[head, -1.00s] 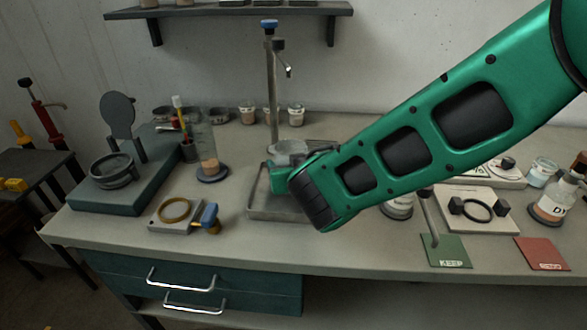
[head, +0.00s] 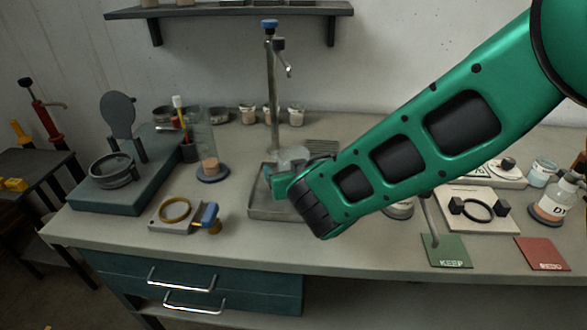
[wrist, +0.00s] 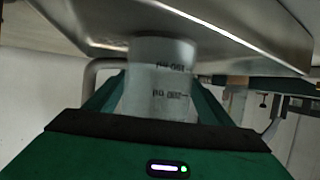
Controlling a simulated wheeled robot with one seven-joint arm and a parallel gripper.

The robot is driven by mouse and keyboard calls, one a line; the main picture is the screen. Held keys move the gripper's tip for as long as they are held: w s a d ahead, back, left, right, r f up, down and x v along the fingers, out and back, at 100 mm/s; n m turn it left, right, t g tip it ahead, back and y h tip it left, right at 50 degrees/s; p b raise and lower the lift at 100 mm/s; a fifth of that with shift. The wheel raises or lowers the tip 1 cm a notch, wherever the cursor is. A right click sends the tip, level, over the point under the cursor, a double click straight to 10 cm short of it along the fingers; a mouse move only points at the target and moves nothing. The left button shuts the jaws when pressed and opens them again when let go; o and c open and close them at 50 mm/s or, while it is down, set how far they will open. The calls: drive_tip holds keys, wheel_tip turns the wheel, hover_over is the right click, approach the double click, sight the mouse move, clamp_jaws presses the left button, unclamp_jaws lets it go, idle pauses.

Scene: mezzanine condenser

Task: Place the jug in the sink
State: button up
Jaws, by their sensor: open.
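The grey translucent jug (head: 294,155) shows partly behind my gripper in the head view, over the metal sink (head: 285,214). In the wrist view the jug (wrist: 160,78), with dark printed marks, stands between the two green fingers of my gripper (wrist: 158,98). The jaws are open around it; whether a finger touches it I cannot tell. The sink's metal (wrist: 225,30) fills the top of the wrist view, close to the jug. My gripper (head: 281,181) is at the sink in the head view. My wrist hides part of the basin and the jug's lower part.
A tall tap (head: 273,95) rises behind the sink. A glass cylinder on a dark base (head: 212,174) and a yellow ring on a block (head: 174,210) stand left. A green KEEP mat (head: 446,251) and a red mat (head: 543,253) lie right. The front counter strip is clear.

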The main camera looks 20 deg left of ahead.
drive_tip(key=v, duration=1.1)
drive_tip(key=shift+s+d, duration=0.2)
